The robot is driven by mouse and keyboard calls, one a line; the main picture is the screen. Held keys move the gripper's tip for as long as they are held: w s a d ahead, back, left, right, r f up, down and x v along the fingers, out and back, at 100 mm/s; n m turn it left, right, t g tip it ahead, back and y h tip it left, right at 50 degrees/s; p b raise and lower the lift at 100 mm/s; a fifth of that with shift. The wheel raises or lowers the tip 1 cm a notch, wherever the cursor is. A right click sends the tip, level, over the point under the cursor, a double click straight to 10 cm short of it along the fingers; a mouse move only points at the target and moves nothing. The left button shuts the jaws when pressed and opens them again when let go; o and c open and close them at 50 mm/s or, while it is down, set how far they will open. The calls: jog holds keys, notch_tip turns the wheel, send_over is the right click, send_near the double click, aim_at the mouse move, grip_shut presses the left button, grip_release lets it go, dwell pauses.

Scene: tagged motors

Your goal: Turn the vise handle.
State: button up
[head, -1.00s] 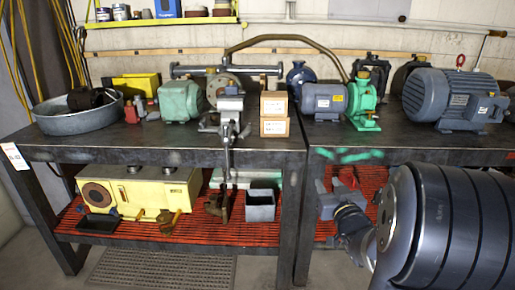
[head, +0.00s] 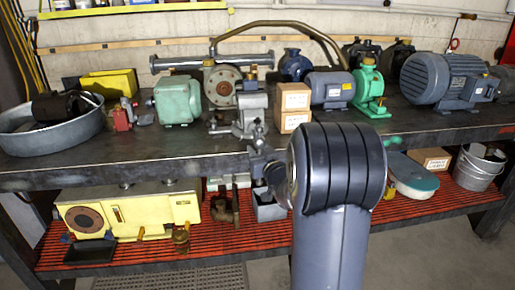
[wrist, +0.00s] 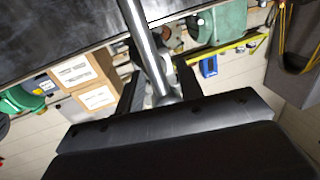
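In the wrist view, the shiny vise handle (wrist: 146,45) runs from the top edge down between the two dark fingers of my gripper (wrist: 160,68). The fingers look apart, with gaps beside the bar. I cannot tell whether either finger touches it.
Two cardboard boxes (head: 295,103) sit right of the vise, near a green pump (head: 369,90) and a large blue motor (head: 445,80). A green motor (head: 177,98) stands to the left. The lower shelf holds a yellow unit (head: 130,212) and a bucket (head: 481,167).

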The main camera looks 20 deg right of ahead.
jog(key=shift+w, duration=0.85)
grip_shut()
